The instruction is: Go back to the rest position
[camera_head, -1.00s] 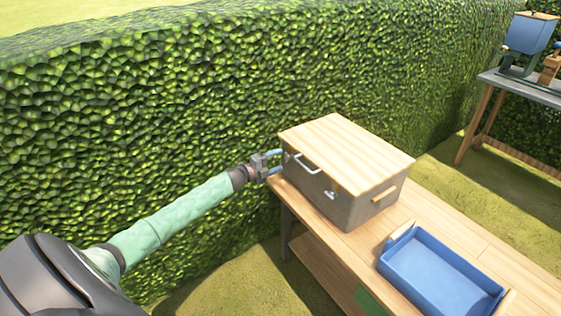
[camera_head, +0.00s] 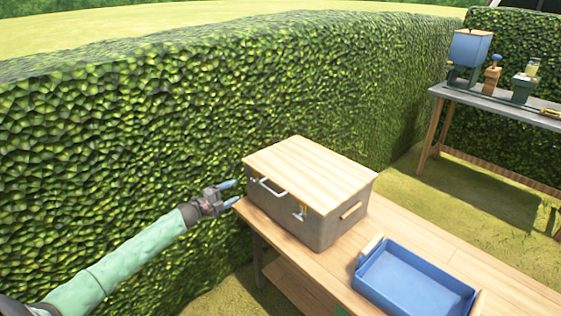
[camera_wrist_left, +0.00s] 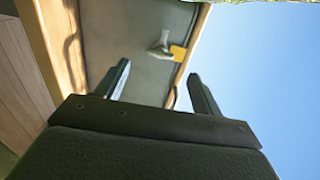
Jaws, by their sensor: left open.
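My left gripper (camera_head: 231,193) is open and empty in the head view. It is just left of a grey box (camera_head: 292,212) with a closed wooden lid (camera_head: 312,172). Its two blue-tipped fingers point toward the box, and a small gap seems to separate them. In the left wrist view the two fingers (camera_wrist_left: 155,85) are spread apart, with the grey box face (camera_wrist_left: 128,40) and its metal latch (camera_wrist_left: 160,43) beyond them. My right gripper is not in view.
The box stands on a wooden table (camera_head: 432,240), beside a blue tray (camera_head: 412,286). A tall hedge (camera_head: 100,150) runs behind the arm and table. A second table (camera_head: 487,99) at the far right holds a blue container (camera_head: 470,47) and other items. Grass lies between the tables.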

